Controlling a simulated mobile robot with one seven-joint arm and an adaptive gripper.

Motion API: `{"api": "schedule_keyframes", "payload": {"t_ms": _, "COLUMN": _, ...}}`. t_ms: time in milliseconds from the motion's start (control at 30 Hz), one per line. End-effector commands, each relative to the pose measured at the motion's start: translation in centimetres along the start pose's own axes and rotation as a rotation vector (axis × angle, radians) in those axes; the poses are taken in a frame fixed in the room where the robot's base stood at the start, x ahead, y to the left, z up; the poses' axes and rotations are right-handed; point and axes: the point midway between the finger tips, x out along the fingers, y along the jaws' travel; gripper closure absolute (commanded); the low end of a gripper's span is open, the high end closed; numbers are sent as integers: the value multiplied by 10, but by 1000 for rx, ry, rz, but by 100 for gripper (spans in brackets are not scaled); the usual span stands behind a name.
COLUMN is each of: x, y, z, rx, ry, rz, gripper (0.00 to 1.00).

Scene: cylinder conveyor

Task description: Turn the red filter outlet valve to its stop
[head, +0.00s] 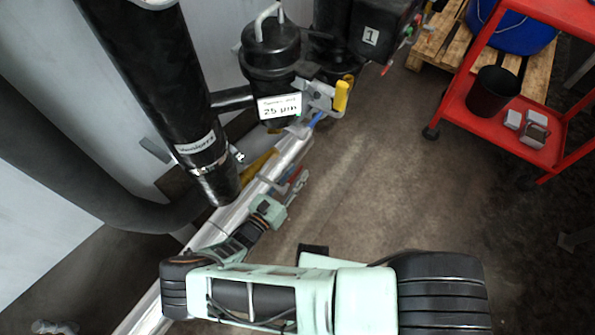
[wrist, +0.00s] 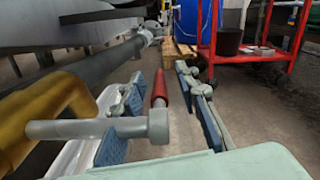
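The red valve handle (wrist: 159,88) points away from the camera in the wrist view, joined at its near end to a grey valve stem (wrist: 100,128). My gripper (wrist: 161,76) is open, with one blue-padded finger on each side of the handle and visible gaps to both. The handle lies between the fingers. In the head view my gripper (head: 293,190) is beside the silver rail, and only a small red part of the handle (head: 298,181) shows there. The valve's body is mostly hidden in the head view.
A black filter housing (head: 270,55), a yellow lever (head: 341,96) and a black pipe (head: 165,85) stand beyond my gripper. A red cart (head: 520,140) is at right; the floor between is clear.

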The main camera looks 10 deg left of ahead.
Motion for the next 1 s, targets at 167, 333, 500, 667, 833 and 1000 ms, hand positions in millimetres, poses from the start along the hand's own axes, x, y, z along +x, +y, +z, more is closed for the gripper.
{"api": "schedule_keyframes", "payload": {"t_ms": 167, "x": 13, "y": 0, "z": 0, "rx": 0, "ry": 0, "rz": 0, "gripper": 71}}
{"api": "schedule_keyframes", "payload": {"t_ms": 333, "x": 14, "y": 0, "z": 0, "rx": 0, "ry": 1, "rz": 0, "gripper": 71}}
{"api": "schedule_keyframes", "payload": {"t_ms": 500, "x": 14, "y": 0, "z": 0, "rx": 0, "ry": 1, "rz": 0, "gripper": 77}}
{"api": "schedule_keyframes", "payload": {"t_ms": 667, "x": 14, "y": 0, "z": 0, "rx": 0, "ry": 1, "rz": 0, "gripper": 95}}
{"api": "schedule_keyframes", "payload": {"t_ms": 833, "x": 14, "y": 0, "z": 0, "rx": 0, "ry": 1, "rz": 0, "gripper": 100}}
{"api": "schedule_keyframes", "payload": {"t_ms": 1000, "x": 13, "y": 0, "z": 0, "rx": 0, "ry": 1, "rz": -1, "gripper": 100}}
